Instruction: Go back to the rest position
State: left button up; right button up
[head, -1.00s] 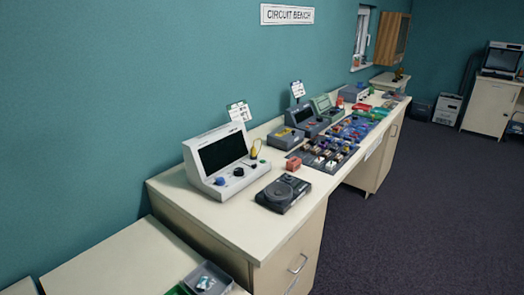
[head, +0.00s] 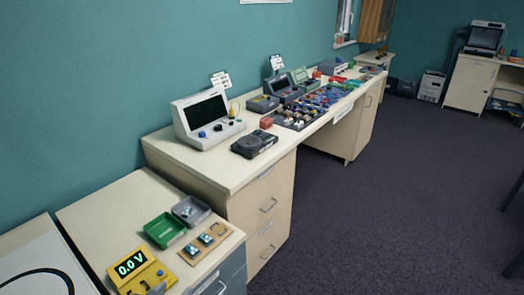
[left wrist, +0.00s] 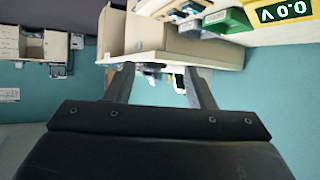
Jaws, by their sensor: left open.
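My left gripper (left wrist: 160,70) shows in the left wrist view, with its two fingers spread apart and nothing between them. That view is upside down, and the fingers stand in front of pale furniture and the teal wall, touching nothing that I can see. I cannot make out the left gripper in the head view. My right gripper is in neither view.
A yellow meter (head: 140,273) reading 0.0 V, a green tray (head: 165,230), a grey tray (head: 191,211) and a wooden board (head: 206,243) lie on the near table. The bench behind holds a white console (head: 207,119). Dark carpet (head: 380,220) at right is largely clear.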

pick_arm(q)
jog(key=s+a+f+n+g+y, duration=0.1)
jog(key=s+f+g, duration=0.1)
jog(key=f, duration=0.8)
jog(key=s+a+f+g, duration=0.1)
jog(key=s+a+f, duration=0.15)
jog(key=f, duration=0.65)
jog(key=s+f+n+g+y, duration=0.1)
jog(key=s+f+g, duration=0.1)
jog(key=f, duration=0.8)
jog(key=s+a+f+g, duration=0.2)
jog(key=s+f, duration=0.4)
jog(key=s, duration=0.3)
jog(key=s+a+f+g, duration=0.2)
jog(key=s+f, duration=0.4)
jog(key=s, duration=0.4)
jog(key=s+a+f+g+y, duration=0.1)
jog(key=s+a+f, duration=0.1)
jog(key=s+f, duration=0.4)
jog(key=s, duration=0.4)
jog(key=shift+a+f+n+g, duration=0.3)
jog(key=shift+a+f+g, duration=0.05)
jog(key=shift+g, duration=0.05)
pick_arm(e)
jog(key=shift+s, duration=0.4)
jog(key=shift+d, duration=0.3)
pick_arm(q)
jog(key=shift+c, duration=0.3)
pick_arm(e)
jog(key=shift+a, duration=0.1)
